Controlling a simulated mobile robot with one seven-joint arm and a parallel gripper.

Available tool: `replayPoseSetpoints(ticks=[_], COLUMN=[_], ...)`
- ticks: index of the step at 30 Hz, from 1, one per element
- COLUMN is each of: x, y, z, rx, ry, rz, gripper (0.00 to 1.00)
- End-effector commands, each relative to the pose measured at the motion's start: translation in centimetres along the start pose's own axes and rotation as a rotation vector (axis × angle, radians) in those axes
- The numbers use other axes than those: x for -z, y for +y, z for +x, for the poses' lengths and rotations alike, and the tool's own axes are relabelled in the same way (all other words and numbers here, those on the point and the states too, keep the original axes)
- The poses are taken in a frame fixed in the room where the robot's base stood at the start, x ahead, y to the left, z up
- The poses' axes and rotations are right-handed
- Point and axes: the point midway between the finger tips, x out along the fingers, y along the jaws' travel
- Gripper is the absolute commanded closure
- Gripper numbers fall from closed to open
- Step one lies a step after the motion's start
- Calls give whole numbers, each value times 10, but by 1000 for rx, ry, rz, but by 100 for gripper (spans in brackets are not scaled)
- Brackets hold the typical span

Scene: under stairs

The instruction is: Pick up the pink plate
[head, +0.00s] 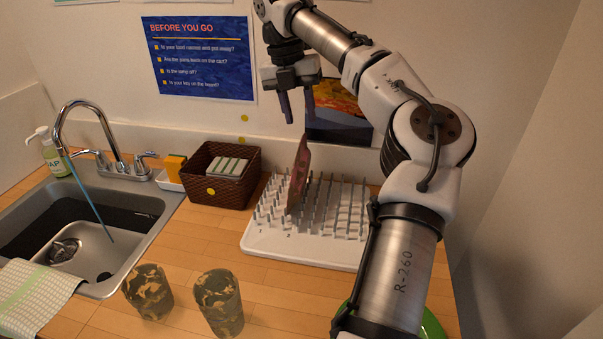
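The pink plate (299,175) stands on edge in the white dish rack (262,243) and shows as a thin, dull pink shape, seen nearly edge-on. Rows of grey pegs rise around its lower part. My gripper (297,120) is above the plate, pointing down, with its two dark fingers spread apart. The fingers look empty. The upper edge of the plate is close below the fingertips; whether the right finger overlaps or touches it, I cannot tell.
A brown basket (206,190) stands left of the rack, beside the sink (152,205). Two patterned cups (219,300) stand on the wooden counter in front. A dark picture (340,115) is behind my gripper. A green object (433,325) is partly hidden by my arm.

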Motion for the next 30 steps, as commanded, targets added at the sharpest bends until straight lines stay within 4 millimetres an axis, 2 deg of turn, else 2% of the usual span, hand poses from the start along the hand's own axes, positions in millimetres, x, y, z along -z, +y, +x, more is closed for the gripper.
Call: replayPoseSetpoints(ticks=[1, 6, 14, 24, 30], x=[0, -1, -1, -5, -6], y=[0, 1, 3, 7, 8], z=[15, 43, 59, 100, 105], rx=[-2, -2, -2, -1, -2], ry=[4, 2, -1, -3, -4], rz=[-1, 0, -1, 1, 1], gripper=[66, 66, 66, 66, 66])
